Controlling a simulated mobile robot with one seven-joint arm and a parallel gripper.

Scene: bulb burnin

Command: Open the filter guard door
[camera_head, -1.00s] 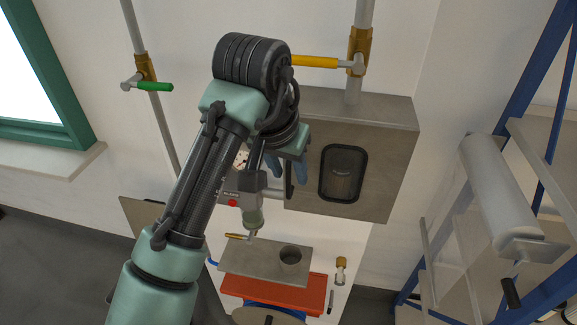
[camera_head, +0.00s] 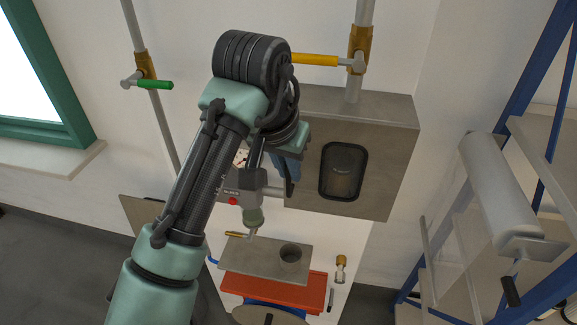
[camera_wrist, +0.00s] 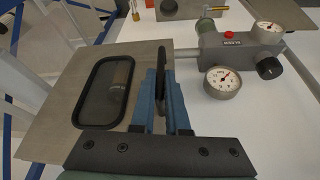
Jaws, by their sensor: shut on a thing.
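The filter guard door (camera_head: 308,174) is a grey metal panel with a dark-framed window (camera_head: 343,171) on the front of a wall-mounted box. In the wrist view the door (camera_wrist: 66,120) fills the left side, with its window (camera_wrist: 108,90) beside my gripper. A dark upright handle (camera_wrist: 161,85) stands at the door's edge near the gauges. My gripper (camera_wrist: 165,90) has its blue fingers shut on this handle. In the head view my gripper (camera_head: 290,172) is at the door's left edge, and my arm hides part of that edge.
A grey valve block with gauges (camera_wrist: 222,82) and a red button (camera_wrist: 229,35) sits close beside my gripper. A blue-framed shelf (camera_head: 540,130) stands at the right.

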